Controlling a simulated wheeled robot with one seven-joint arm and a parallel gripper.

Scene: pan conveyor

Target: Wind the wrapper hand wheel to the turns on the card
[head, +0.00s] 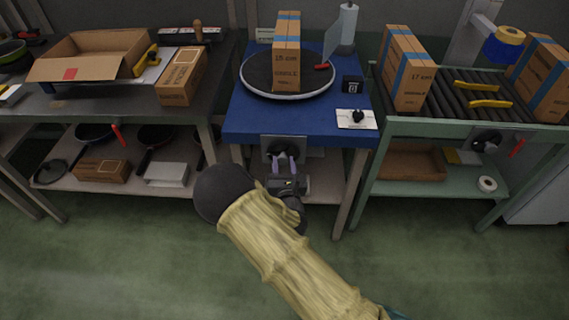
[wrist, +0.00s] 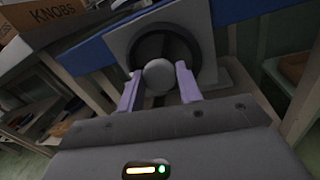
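The dark round hand wheel (head: 280,146) sits on a grey plate at the front of the blue wrapper table (head: 235,124). It fills the upper middle of the wrist view (wrist: 169,42). Its round grey knob (wrist: 158,75) faces me. My gripper (head: 286,159) is at the wheel, with its two purple fingers on either side of the knob in the wrist view (wrist: 160,80). I cannot tell whether the fingers press on the knob or leave small gaps. A tall carton (head: 287,60) stands on the round turntable (head: 255,82). I cannot make out the turns card.
A small black display box (head: 352,84) and a white plate with a black knob (head: 357,118) are on the blue table's right side. A roller conveyor (head: 455,95) with cartons stands right. A bench with an open carton (head: 90,55) stands left. The green floor in front is clear.

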